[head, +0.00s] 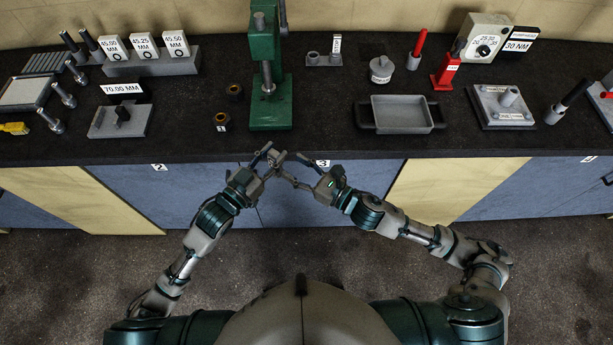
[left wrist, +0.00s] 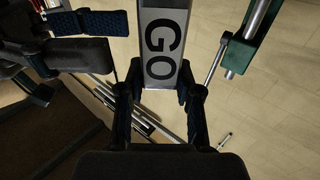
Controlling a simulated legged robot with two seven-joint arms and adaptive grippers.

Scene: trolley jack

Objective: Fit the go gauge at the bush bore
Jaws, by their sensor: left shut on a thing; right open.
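The go gauge shows in the left wrist view as a grey plate lettered GO (left wrist: 162,48). My left gripper (left wrist: 160,112) is shut on it; in the head view this gripper (head: 266,160) holds it at the bench's front edge, where the gauge is small and hard to make out. My right gripper (head: 298,168) is open beside the left one, its fingers towards the held gauge; I cannot tell whether they touch. Two small dark bushes with brass-coloured bores, a near one (head: 221,122) and a far one (head: 235,92), stand on the bench left of the green press.
The green press (head: 270,112) stands behind my grippers. A grey tray (head: 402,127) lies to the right. A 70.00 MM stand (head: 108,123) and a rack with several size labels (head: 150,66) are at left. Bench top between bushes and stand is clear.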

